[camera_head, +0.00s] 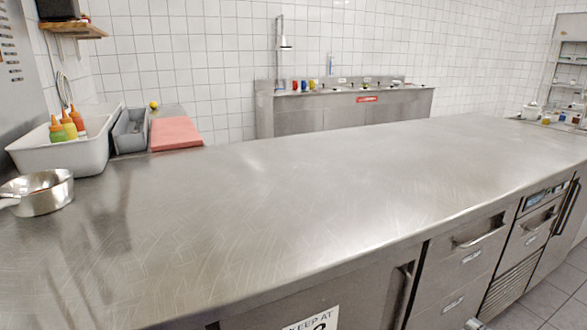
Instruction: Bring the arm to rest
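Neither of my grippers nor any part of my arms shows in the head view. The long steel counter (300,200) fills the foreground, and its wide middle is bare.
At the left of the counter are a metal pan (42,199), a white tub (82,155) with sauce bottles (68,125), a grey bin (131,132) and a pink board (175,134). A steel sink unit (345,107) stands at the back wall.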

